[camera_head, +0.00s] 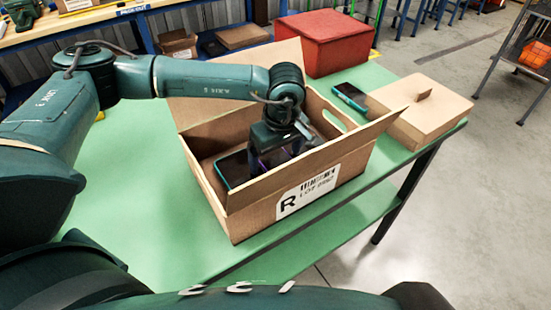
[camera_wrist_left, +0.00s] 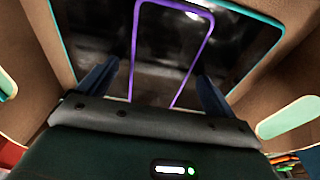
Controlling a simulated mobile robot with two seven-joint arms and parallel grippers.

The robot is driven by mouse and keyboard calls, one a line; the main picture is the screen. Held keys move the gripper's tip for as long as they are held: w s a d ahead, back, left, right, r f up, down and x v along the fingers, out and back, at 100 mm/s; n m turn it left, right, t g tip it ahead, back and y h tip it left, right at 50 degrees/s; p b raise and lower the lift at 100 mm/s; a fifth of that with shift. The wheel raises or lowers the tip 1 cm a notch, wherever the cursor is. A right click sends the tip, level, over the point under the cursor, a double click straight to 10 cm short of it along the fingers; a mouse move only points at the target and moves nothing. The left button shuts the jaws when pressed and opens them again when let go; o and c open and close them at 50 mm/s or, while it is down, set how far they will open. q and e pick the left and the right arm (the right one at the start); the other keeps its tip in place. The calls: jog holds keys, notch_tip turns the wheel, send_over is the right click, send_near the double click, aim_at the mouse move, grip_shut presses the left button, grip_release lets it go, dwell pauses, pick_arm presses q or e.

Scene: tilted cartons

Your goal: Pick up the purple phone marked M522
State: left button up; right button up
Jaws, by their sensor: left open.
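The purple-edged phone (camera_wrist_left: 165,50) lies dark face up inside the open carton (camera_head: 240,222). In the left wrist view it is between the two blue fingers of my left gripper (camera_wrist_left: 155,88), with a gap on each side. In the head view my left gripper (camera_head: 276,159) reaches down into the carton, open, and hides most of this phone. No marking M522 is readable. Teal-edged dark glass (camera_wrist_left: 88,35) shows on both sides of the purple phone; I cannot tell whether it is one device or two. My right gripper is not in view.
The carton has raised flaps and a label with a big R. Another teal-edged phone (camera_head: 350,96) lies outside, beside a closed cardboard box (camera_head: 425,112). A red box (camera_head: 322,42) stands behind. The green table (camera_head: 130,190) is clear at left.

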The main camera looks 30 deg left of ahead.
pick_arm(q)
jog(key=shift+c, duration=0.3)
jog(key=c, duration=1.1)
